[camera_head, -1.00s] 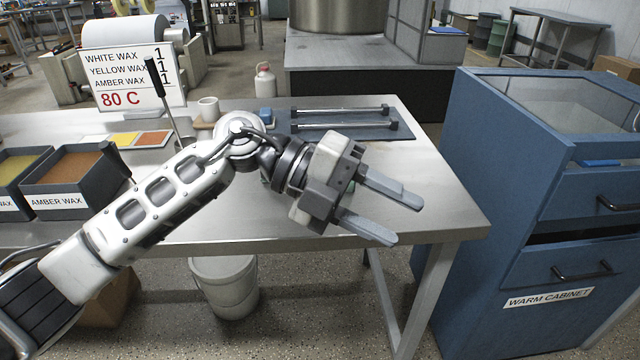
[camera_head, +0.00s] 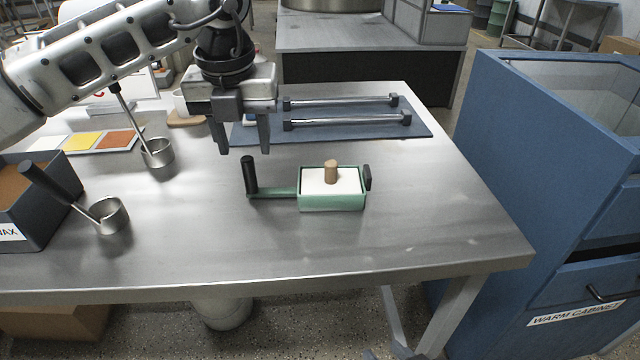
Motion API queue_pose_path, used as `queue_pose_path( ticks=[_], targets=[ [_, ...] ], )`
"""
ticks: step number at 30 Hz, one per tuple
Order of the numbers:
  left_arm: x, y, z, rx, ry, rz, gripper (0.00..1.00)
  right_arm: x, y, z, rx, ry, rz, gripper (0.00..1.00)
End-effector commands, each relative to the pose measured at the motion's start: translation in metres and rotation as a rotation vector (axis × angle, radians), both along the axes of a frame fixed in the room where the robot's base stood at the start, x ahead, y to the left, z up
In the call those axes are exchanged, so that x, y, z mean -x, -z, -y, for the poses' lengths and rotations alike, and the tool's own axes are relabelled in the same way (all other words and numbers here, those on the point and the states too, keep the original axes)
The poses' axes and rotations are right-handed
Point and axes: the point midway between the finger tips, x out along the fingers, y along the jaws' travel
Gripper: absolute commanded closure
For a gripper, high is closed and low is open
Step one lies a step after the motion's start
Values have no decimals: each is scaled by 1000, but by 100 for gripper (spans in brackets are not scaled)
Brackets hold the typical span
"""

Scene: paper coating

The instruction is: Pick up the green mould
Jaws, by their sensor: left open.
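The green mould (camera_head: 332,202) is a small open box on the metal table, with white contents and a wooden knob (camera_head: 331,171) standing in the middle. A green arm runs left from it to an upright black handle (camera_head: 249,174). A short dark grip sits at its right end. My left gripper (camera_head: 244,148) is above and slightly behind the black handle, fingers pointing down, open and empty. It appears apart from the handle. My right gripper is not in view.
Two metal ladles (camera_head: 158,152) (camera_head: 107,215) stand on the table at left, beside a dark wax box (camera_head: 45,222). A blue mat (camera_head: 360,129) with two bars lies behind the mould. The blue warm cabinet (camera_head: 545,180) stands to the right. The table front is clear.

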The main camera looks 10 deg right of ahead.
Motion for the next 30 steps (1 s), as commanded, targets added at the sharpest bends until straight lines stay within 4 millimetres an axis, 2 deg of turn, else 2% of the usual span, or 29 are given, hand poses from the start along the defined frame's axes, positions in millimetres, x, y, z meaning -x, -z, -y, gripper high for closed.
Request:
queue_pose_path(
  ticks=[1,4,11,21,30],
  targets=[
    [-1,11,0,1,0,-3,55,0,0,0,0,0,0,64],
    [-4,26,1,2,0,-2,55,0,0,0,0,0,0,64],
    [-8,41,0,2,1,0,55,-2,-2,0,0,0,5,64],
    [-24,83,-4,5,2,0,55,-3,-3,0,1,1,-1,64],
    [-25,87,-4,5,3,2,55,-3,-3,0,1,1,-1,64]
  ],
)
